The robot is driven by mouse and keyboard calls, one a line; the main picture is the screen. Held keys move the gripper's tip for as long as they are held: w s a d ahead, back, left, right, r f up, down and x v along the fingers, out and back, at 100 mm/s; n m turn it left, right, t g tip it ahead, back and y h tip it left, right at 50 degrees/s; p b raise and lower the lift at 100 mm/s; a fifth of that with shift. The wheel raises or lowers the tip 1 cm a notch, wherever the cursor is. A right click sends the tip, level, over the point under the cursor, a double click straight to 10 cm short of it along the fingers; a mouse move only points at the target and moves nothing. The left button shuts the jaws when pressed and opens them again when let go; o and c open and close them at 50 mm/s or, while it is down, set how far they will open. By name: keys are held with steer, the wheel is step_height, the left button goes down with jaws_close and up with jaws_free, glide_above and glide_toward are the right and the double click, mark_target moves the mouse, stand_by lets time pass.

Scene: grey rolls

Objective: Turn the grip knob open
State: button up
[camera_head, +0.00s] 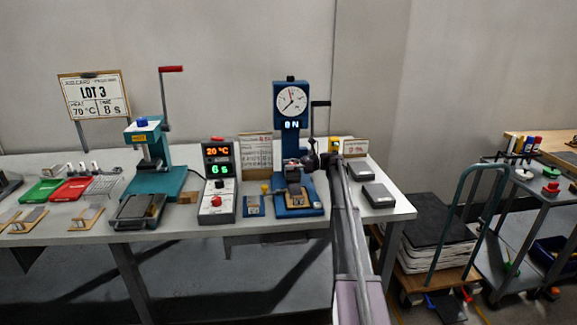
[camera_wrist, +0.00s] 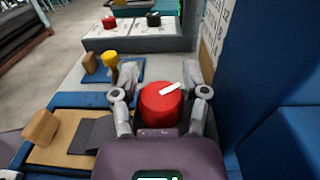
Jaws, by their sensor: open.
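The grip knob (camera_wrist: 158,108) is a round red knob with a white mark on top, seen in the wrist view. The mark runs slightly slanted, rising to the right. My gripper (camera_wrist: 160,76) is open, with one finger on each side of the knob; I cannot tell if either finger touches it. In the head view my gripper (camera_head: 312,162) is at the blue tester (camera_head: 291,130), below its round dial, which reads 0 N. The knob cannot be made out clearly there.
The tester's blue column (camera_wrist: 255,90) stands close on the right in the wrist view. A yellow knob (camera_wrist: 110,60) is beyond the left finger. A control box (camera_head: 218,180) and a teal press (camera_head: 155,165) stand to the left. Grey blocks (camera_head: 378,195) lie to the right.

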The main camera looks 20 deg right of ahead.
steer(key=v, duration=1.2)
steer(key=shift+a, duration=0.1)
